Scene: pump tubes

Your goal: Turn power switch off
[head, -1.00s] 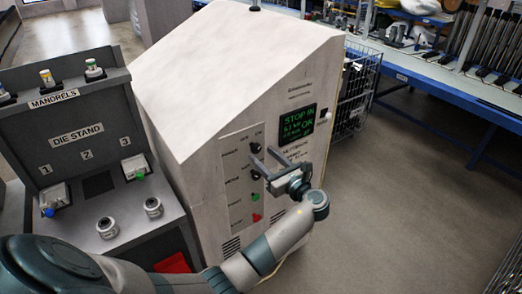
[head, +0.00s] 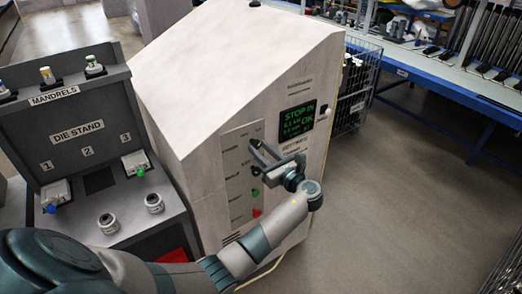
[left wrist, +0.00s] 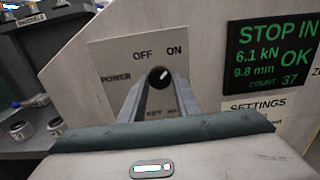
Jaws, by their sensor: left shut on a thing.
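The power switch (left wrist: 160,77) is a round black knob with a light mark, under the OFF and ON labels on the machine's front panel (left wrist: 118,58). The mark leans up and right, toward ON. My left gripper (left wrist: 159,86) is shut on the power switch, its two fingers reaching up to the knob from below in the left wrist view. In the head view the left gripper (head: 257,150) is at the top of the panel, and its fingers hide most of the power switch. My right gripper is not in view.
A green-text display (head: 297,120) reads STOP IN and OK, right of the panel. A green button (head: 255,194) and a red button (head: 257,212) sit below the gripper. The grey die stand (head: 85,150) is at left; open floor lies at right.

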